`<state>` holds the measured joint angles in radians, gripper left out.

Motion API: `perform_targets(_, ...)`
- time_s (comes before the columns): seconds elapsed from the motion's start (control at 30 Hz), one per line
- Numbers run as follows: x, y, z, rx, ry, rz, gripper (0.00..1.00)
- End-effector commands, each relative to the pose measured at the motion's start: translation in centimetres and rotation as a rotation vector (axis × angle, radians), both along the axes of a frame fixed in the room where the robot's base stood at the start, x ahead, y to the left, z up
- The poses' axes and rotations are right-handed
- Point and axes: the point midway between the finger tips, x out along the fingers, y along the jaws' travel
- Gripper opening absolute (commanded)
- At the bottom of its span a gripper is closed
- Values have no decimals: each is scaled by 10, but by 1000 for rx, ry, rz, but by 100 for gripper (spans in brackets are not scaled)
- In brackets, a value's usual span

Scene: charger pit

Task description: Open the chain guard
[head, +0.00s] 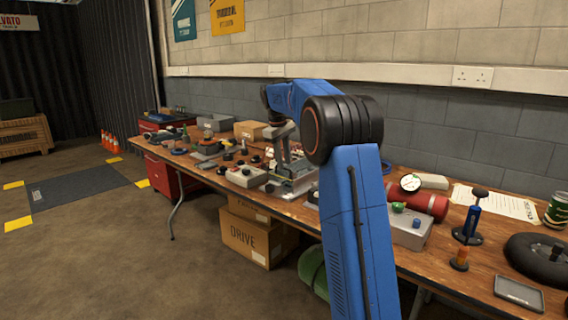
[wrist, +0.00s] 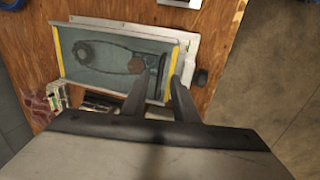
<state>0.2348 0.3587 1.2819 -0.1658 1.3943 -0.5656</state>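The chain guard (wrist: 108,68) is a see-through bluish cover with yellow strips at its two ends, in a pale frame, in the wrist view. A chain loop and sprockets show through it. A dark bar like a handle (wrist: 161,76) is near its right end. My gripper (wrist: 160,82) is over this right end, its two fingers apart, with the dark bar between them in the picture. I cannot tell whether they touch it. In the head view, my gripper (head: 287,160) points down over the guard unit (head: 296,186), which my arm partly hides.
A black knob (wrist: 202,77) is just right of the guard.

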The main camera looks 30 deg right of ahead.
Motion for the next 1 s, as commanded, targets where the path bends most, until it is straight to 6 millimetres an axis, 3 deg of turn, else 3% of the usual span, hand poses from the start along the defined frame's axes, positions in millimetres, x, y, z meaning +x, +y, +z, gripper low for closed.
perform_targets(0.2,1,-2,-11,0,0,0,26)
perform_targets(0.47,1,-2,-12,0,0,0,26)
perform_targets(0.57,1,-2,-12,0,0,0,3)
perform_targets(0.6,1,-2,-12,0,0,0,0)
perform_targets(1.0,1,-2,-11,0,-1,0,0)
